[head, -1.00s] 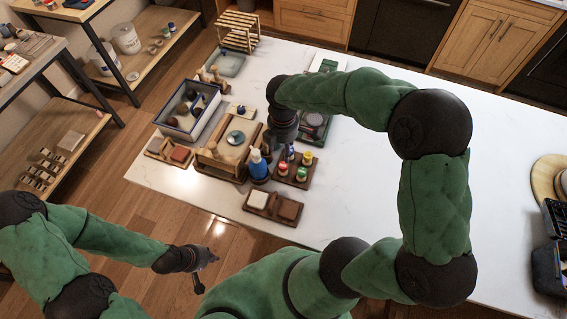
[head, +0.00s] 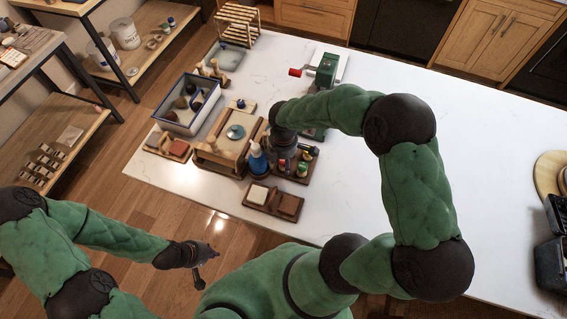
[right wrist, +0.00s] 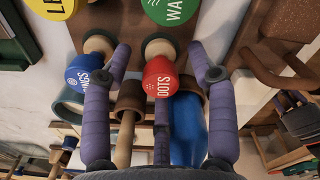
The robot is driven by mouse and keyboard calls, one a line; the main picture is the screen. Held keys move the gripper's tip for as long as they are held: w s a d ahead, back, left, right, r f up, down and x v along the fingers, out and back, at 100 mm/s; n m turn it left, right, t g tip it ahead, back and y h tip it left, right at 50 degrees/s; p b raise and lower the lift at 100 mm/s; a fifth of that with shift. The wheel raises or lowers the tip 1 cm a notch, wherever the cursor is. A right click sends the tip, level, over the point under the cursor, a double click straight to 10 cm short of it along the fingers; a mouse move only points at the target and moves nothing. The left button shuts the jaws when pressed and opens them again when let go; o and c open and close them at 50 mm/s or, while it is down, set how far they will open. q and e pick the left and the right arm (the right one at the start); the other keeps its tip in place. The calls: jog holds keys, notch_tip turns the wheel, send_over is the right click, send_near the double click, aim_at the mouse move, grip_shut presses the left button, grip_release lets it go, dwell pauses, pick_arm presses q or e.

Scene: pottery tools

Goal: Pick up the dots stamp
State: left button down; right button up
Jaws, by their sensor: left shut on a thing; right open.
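The dots stamp (right wrist: 160,78) has a red round top lettered "DOTS" and sits in a wooden rack. In the right wrist view its top is between the fingers of my right gripper (right wrist: 160,55), which is open around it, with gaps at both sides. In the head view the red top (head: 282,163) shows just below my right gripper (head: 286,152), partly covered. Blue (right wrist: 88,78), green (right wrist: 172,8) and yellow (right wrist: 50,5) stamps stand beside it. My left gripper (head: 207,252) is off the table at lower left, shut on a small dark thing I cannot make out.
A blue bottle (head: 257,162) stands close left of the stamp rack. A wooden tray with two blocks (head: 256,193) lies in front. A wooden frame (head: 208,159) and a blue-rimmed bin (head: 163,122) stand further left.

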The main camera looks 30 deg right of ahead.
jog(key=shift+f, duration=0.15)
jog(key=c, duration=1.1)
jog(key=shift+c, duration=0.2)
